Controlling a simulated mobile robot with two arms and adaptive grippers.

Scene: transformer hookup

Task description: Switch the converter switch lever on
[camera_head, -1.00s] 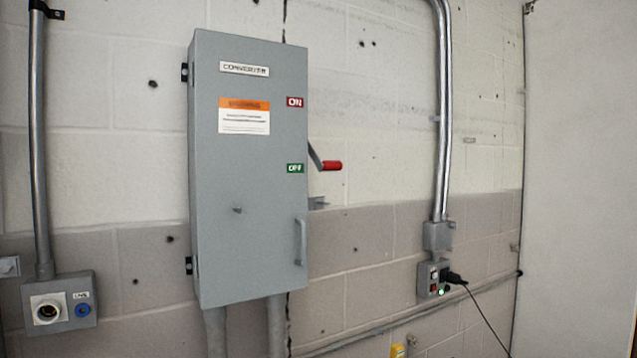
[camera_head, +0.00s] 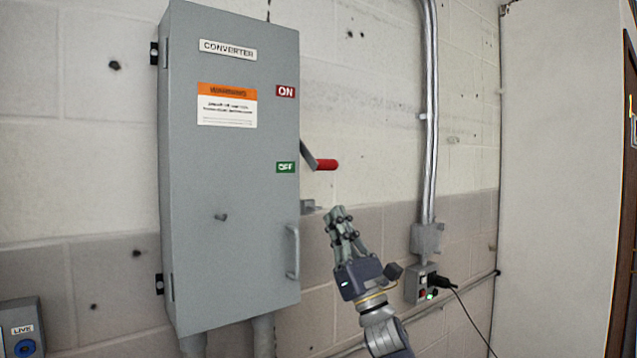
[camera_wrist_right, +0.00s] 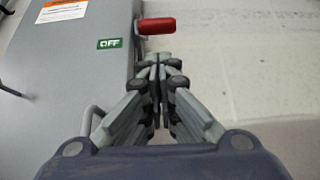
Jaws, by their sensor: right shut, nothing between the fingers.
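The grey converter box (camera_head: 225,185) hangs on the wall, with a red ON label (camera_head: 285,91) above a green OFF label (camera_head: 285,167). The switch lever (camera_head: 325,164), with a red handle, sticks out from the box's right side beside the OFF label. The red handle also shows at the top of the right wrist view (camera_wrist_right: 156,26). My right gripper (camera_head: 335,213) is shut and empty, below the handle and apart from it in the head view. In the right wrist view its closed fingertips (camera_wrist_right: 154,60) point up toward the handle. My left gripper is not in view.
A metal conduit (camera_head: 428,120) runs down the wall to a small outlet box (camera_head: 420,285) with a plugged-in black cord. The wall between lever and conduit is clear.

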